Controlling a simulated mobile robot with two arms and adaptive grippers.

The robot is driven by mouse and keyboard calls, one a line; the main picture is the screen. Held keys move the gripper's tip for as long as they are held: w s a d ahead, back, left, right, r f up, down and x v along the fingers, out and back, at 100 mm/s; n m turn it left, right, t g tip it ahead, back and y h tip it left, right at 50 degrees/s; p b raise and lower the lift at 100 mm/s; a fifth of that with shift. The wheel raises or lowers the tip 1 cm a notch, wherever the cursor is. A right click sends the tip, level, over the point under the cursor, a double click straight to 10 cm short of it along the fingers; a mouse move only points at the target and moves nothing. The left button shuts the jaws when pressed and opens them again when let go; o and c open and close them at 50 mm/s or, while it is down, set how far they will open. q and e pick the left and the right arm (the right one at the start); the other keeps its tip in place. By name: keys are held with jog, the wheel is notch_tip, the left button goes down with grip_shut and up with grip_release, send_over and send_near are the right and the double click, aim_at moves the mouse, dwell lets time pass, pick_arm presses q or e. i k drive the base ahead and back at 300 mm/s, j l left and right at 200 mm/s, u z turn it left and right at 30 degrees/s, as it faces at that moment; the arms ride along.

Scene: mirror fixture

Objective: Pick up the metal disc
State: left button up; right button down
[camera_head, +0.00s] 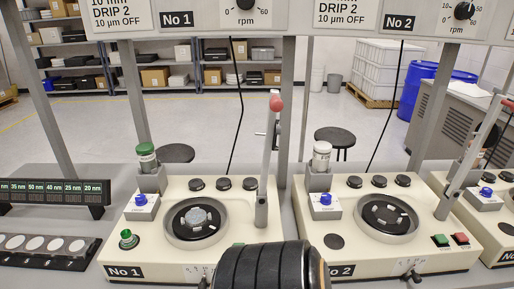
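A small grey metal-looking disc (196,216) lies in the middle of the black round plate inside the ring-shaped bowl (168,230) of machine No 1. Several pale round discs, one of them here (55,244), sit in a row on a black rack (62,264) at the lower left. I cannot tell from the picture which of these is the task's metal disc.
Machine No 1 (155,255) has an upright lever with a red knob (276,102). Machine No 2 (435,253) stands to its right, with part of a third machine at the right edge. A labelled black holder (55,193) stands behind the disc rack.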

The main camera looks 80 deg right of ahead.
aim_at(195, 217)
jog(key=z, duration=2)
